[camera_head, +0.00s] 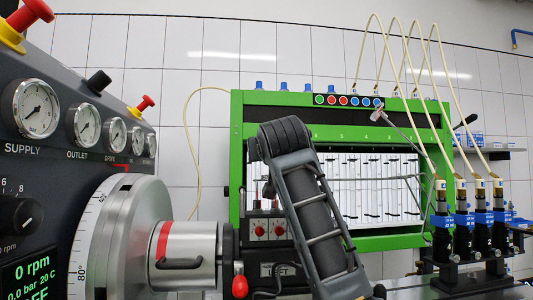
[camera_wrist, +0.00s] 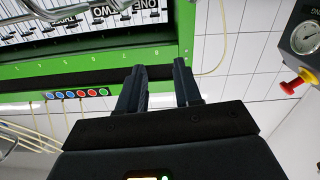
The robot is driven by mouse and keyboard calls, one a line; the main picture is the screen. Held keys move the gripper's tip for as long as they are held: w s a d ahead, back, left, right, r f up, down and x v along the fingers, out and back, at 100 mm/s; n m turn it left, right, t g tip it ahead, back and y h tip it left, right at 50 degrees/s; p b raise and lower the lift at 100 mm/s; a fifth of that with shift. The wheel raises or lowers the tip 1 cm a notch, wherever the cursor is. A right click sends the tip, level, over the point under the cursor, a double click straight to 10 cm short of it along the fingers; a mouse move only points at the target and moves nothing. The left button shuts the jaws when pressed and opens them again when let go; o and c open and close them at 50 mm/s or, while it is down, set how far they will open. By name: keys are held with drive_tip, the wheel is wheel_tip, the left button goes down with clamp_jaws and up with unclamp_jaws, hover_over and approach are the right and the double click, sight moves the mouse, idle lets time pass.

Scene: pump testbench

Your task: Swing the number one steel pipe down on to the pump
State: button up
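A thin steel pipe (camera_head: 403,134) slants down to the right in front of the green bench's upper right part. A number on it is too small to read. Bent steel tubing (camera_wrist: 62,14) shows at the top left of the wrist view, by upside-down labels reading ONE and TWO. Several black pump-like units with blue collars (camera_head: 462,222) stand upright at the right, with cream hoses on top. My gripper (camera_wrist: 157,72) is open and empty, its two fingers apart in front of the green frame. In the head view the gripper does not show clearly.
The green bench (camera_head: 240,150) holds glass tubes and a row of coloured buttons (camera_head: 348,101). My arm covers its middle. A gauge panel (camera_head: 85,125) and a large dial wheel (camera_head: 125,235) stand at the left. Cream hoses (camera_head: 408,62) arch over the right side.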

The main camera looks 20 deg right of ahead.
drive_tip(key=v, duration=0.7)
drive_tip(key=shift+s+b, duration=0.25)
drive_tip(key=shift+b, duration=0.1)
